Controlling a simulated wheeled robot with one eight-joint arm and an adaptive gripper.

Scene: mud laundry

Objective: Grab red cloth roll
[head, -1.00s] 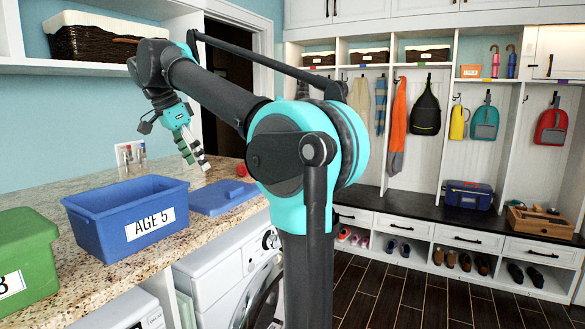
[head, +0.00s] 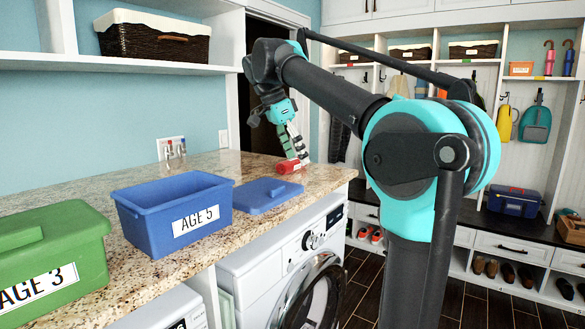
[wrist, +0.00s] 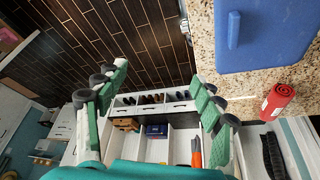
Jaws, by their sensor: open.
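The red cloth roll (head: 288,166) lies on the granite counter near its far right end, beside the blue lid. In the wrist view the roll (wrist: 282,97) lies to the right of both fingers, near the counter edge, not between them. My gripper (head: 297,158) is open and tilted downward, and its fingertips look close to the roll in the head view. In the wrist view my gripper (wrist: 155,82) has its fingers spread wide with nothing between them; the floor and cubbies show beyond. I cannot tell whether a finger touches the roll.
A blue bin labelled AGE 5 (head: 155,228) and a green bin labelled AGE 3 (head: 45,262) stand on the counter (head: 112,285). The blue lid (head: 262,194) lies flat left of the roll. A washer (head: 275,265) is below. Wall fittings (head: 172,150) are behind.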

